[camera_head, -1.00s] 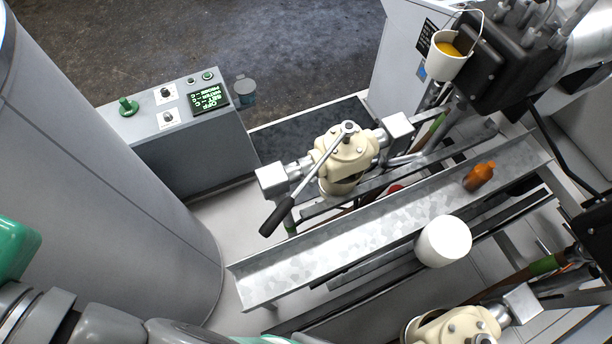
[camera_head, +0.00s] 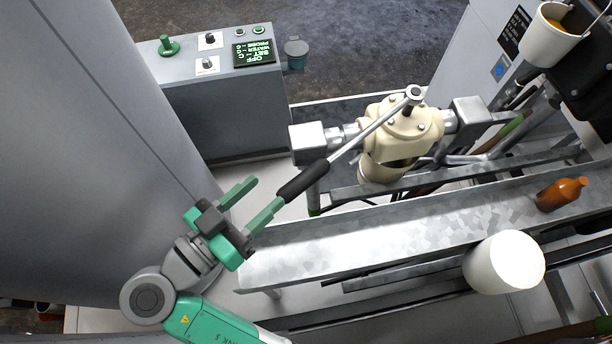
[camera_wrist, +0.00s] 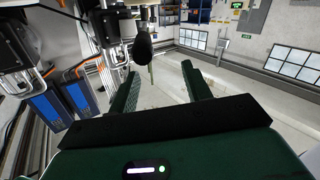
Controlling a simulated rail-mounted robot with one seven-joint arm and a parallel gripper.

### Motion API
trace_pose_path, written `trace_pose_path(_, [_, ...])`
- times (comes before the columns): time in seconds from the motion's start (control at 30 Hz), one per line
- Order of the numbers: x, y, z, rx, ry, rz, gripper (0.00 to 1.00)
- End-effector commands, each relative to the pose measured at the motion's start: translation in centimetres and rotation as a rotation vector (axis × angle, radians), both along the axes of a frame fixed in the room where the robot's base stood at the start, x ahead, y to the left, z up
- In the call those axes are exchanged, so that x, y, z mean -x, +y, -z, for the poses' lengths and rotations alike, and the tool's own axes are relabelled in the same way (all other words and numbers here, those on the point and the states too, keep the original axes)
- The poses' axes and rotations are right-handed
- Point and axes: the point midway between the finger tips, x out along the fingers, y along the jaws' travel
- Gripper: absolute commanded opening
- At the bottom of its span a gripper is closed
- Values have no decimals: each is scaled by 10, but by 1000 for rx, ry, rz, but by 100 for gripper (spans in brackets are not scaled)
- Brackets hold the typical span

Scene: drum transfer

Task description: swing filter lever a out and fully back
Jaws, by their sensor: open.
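The filter lever is a bright metal rod with a black grip (camera_head: 303,181), running from a pivot on top of the cream filter housing (camera_head: 410,125) down to the left. My gripper (camera_head: 262,196) is open and empty, its two green fingers pointing toward the grip's free end, with a small gap visible. In the wrist view, the dark rounded grip (camera_wrist: 142,48) appears beyond and between the two spread fingertips (camera_wrist: 163,82), nearer the left one. No lettering on this filter is readable.
A metal trough (camera_head: 350,238) runs below the lever, with a brown bottle (camera_head: 562,193) at its right. A white rounded container (camera_head: 503,262) stands in front. A control box (camera_head: 220,100) is at upper left, and a large grey cylinder (camera_head: 75,130) is at left.

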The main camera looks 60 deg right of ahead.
Motion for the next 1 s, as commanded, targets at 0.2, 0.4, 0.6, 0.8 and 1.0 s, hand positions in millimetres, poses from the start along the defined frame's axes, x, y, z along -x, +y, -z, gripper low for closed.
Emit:
trace_pose_path(0.2, [18,3,22,76,-106,108,49])
trace_pose_path(0.4, [23,-12,19,75,-105,111,49])
trace_pose_path(0.6, [32,-50,19,75,-105,109,49])
trace_pose_path(0.8, [37,-71,20,73,-105,106,49])
trace_pose_path(1.0, [37,-73,21,73,-106,104,49])
